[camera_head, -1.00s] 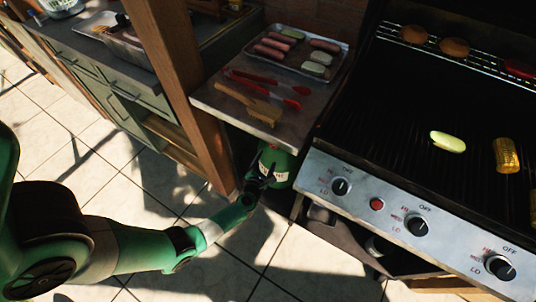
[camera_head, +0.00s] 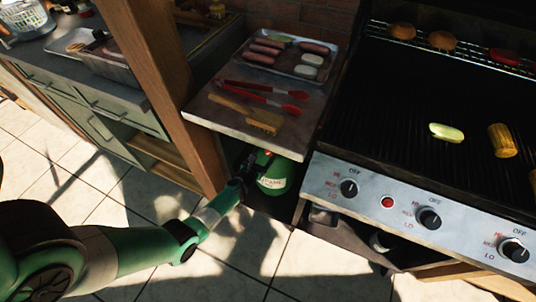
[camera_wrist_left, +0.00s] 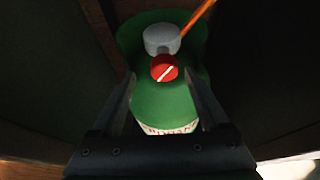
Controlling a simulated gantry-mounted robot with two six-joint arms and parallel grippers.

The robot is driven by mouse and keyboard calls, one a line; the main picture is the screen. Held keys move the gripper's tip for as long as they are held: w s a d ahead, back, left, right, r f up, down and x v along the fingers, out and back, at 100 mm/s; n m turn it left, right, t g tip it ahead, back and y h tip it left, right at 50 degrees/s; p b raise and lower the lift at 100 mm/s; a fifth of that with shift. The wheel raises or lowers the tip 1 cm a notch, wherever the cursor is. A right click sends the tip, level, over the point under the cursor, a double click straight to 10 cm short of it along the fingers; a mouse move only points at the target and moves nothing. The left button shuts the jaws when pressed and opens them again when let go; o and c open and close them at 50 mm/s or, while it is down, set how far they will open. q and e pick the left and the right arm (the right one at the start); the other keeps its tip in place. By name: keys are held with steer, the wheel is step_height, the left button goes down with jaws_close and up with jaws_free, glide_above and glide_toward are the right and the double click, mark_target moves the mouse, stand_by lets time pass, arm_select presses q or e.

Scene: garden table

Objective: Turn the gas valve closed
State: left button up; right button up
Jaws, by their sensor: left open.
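The green gas bottle (camera_head: 278,174) stands under the side shelf, left of the grill. In the left wrist view the bottle (camera_wrist_left: 165,105) fills the middle. Its red round valve knob (camera_wrist_left: 164,68) has a white line running diagonally, from lower left to upper right. A grey cylindrical fitting (camera_wrist_left: 161,39) sits behind the knob, with an orange hose (camera_wrist_left: 198,17) leading off to the upper right. My left gripper (camera_wrist_left: 164,90) is open, with one finger on each side of the bottle top, and nothing is between the tips that I can see held. It also shows in the head view (camera_head: 250,165), at the bottle.
The side shelf (camera_head: 205,107) above the bottle holds a tray of food (camera_head: 333,72), red tongs (camera_head: 262,91) and a brush (camera_head: 265,122). A wooden post (camera_head: 165,70) stands left of the bottle. The grill's front panel (camera_head: 375,215) is to the right.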

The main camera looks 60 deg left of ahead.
mark_target(269, 152)
arm_select(q)
steer(key=b+x, duration=0.1)
steer(key=x, duration=0.1)
steer(key=b+x, duration=0.1)
steer(key=x, duration=0.1)
steer(key=shift+w+d+f, duration=0.15)
steer(key=shift+w+f, duration=0.15)
steer(key=shift+w, duration=0.15)
steer(key=shift+a+b, duration=0.3)
steer(key=shift+w+r, duration=0.1)
arm_select(e)
step_height(269, 152, down, 4)
steer(key=shift+d+r, duration=0.15)
arm_select(q)
steer(key=shift+d, duration=0.1)
steer(key=shift+c, duration=1.1)
jaws_close()
